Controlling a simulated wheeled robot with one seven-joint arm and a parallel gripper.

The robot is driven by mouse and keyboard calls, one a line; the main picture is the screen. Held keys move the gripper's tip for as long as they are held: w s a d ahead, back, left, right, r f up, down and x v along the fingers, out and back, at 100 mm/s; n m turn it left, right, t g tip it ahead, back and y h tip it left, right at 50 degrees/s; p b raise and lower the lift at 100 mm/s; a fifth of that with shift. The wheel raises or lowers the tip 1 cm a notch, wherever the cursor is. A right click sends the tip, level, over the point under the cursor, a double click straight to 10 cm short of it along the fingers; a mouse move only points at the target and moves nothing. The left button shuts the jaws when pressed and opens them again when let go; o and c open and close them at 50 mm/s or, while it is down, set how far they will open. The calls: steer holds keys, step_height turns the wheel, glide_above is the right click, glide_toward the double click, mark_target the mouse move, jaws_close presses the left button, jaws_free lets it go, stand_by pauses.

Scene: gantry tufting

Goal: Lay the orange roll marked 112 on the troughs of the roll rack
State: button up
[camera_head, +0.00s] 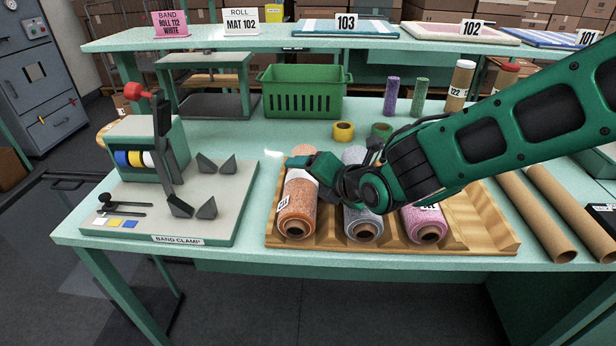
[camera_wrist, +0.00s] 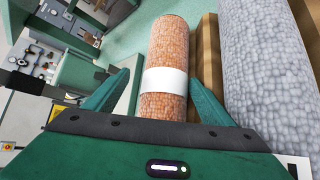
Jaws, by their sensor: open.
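The orange roll (camera_head: 296,215), with a white band (camera_wrist: 165,80) around its middle, lies lengthwise in the leftmost trough of the wooden roll rack (camera_head: 480,225). A small label shows on its left side in the head view; its number is too small to read surely. My gripper (camera_head: 308,168) is above the orange roll and hides part of it. In the wrist view the two green fingers (camera_wrist: 160,88) are apart, one on each side of the orange roll (camera_wrist: 168,45). I cannot tell whether they touch it.
A grey roll (camera_head: 362,222) and a pink roll (camera_head: 425,222) lie in the rack to the right. The band clamp (camera_head: 200,222) stands to the left. A green basket (camera_head: 300,92), yellow tape (camera_head: 343,131) and upright rolls stand behind. Cardboard tubes (camera_head: 535,215) lie at right.

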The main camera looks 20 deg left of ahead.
steer(key=v, duration=0.7)
steer(key=shift+s+d+r, duration=0.1)
steer(key=shift+d+r, duration=0.15)
steer(key=shift+d, duration=0.1)
steer(key=shift+s+d+r, duration=0.1)
steer(key=shift+s+d, duration=0.05)
